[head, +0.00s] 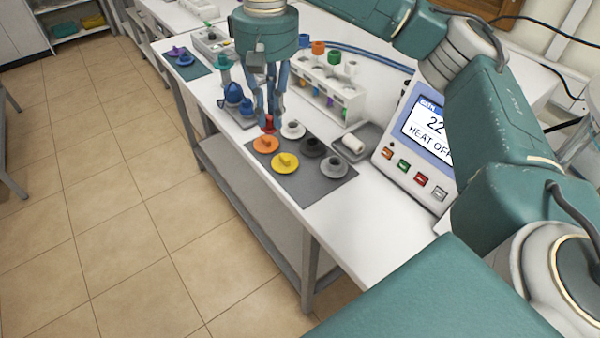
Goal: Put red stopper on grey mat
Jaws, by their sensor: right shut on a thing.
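My right gripper (270,112) points down over the far left part of the grey mat (308,192). It is shut on the red stopper (268,125), which shows just below the fingertips. I cannot tell whether the stopper touches the mat. On the mat are an orange stopper (265,145), a yellow one (285,163), a white one (293,130), a dark one (312,147) and a grey one (333,167). The orange and white stoppers are nearest to the red one. My left gripper is not in view.
A bath unit with a screen (427,122) stands right of the mat, with a white roll in a tray (353,143) beside it. A white rack (330,90) with coloured stoppers is behind. The mat's front corner is bare.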

